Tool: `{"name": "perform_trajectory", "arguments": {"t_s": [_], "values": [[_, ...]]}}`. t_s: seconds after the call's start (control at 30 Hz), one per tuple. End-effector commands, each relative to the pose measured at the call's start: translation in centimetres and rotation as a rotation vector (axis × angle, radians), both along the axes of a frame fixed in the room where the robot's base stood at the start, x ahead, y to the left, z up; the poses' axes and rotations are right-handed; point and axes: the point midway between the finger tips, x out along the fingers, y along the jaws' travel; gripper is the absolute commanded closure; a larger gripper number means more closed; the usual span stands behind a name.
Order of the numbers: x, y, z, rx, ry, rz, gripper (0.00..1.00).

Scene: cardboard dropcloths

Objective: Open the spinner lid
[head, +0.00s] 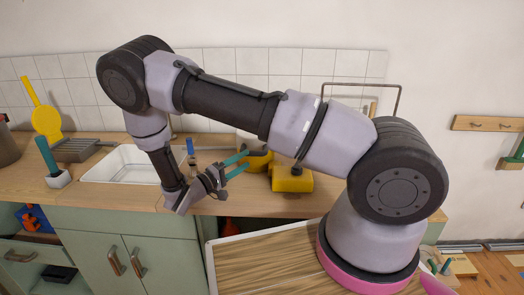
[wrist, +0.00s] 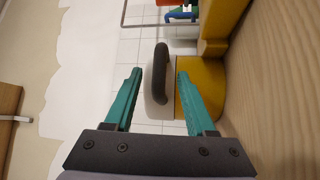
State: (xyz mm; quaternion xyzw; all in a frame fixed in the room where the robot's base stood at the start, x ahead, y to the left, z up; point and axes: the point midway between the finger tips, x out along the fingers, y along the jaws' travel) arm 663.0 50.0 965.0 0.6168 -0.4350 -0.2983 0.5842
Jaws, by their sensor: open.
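A yellow body, which I take to be the spinner (wrist: 192,100), stands on the wooden counter in the sideways wrist view. A dark elongated handle (wrist: 161,68) and a pale grey part lie beside it, between my fingertips in the picture. In the head view, yellow shapes (head: 292,181) sit on the counter right of my gripper (head: 243,164), partly hidden by my arm. My gripper also shows in the wrist view (wrist: 159,76), its two teal fingers apart and empty. The handle looks beyond the tips; I see no clear contact. I cannot tell whether the lid is shut.
The counter (head: 100,190) holds a white sink (head: 118,163), a dark rack (head: 80,150) and a teal-handled tool in a white holder (head: 57,178). A blue item (head: 191,147) stands behind my gripper. A thin metal frame (head: 362,84) rises at the back right.

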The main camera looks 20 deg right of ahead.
Motion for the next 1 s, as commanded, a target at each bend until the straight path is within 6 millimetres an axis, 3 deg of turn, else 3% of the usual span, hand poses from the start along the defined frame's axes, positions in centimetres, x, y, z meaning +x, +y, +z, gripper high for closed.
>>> {"name": "perform_trajectory", "arguments": {"t_s": [0.2,0.4,0.6,0.87,1.0], "values": [[1.8,-3.9,0.6,0.001,0.003,-0.006,0.44],[3.2,-6.6,1.0,0.001,0.002,-0.004,0.44],[3.8,-7.8,1.2,0.001,0.002,-0.003,0.44],[3.9,-7.9,1.3,0.001,0.003,-0.003,0.44],[3.9,-7.9,1.3,0.001,0.003,-0.003,0.94]]}}
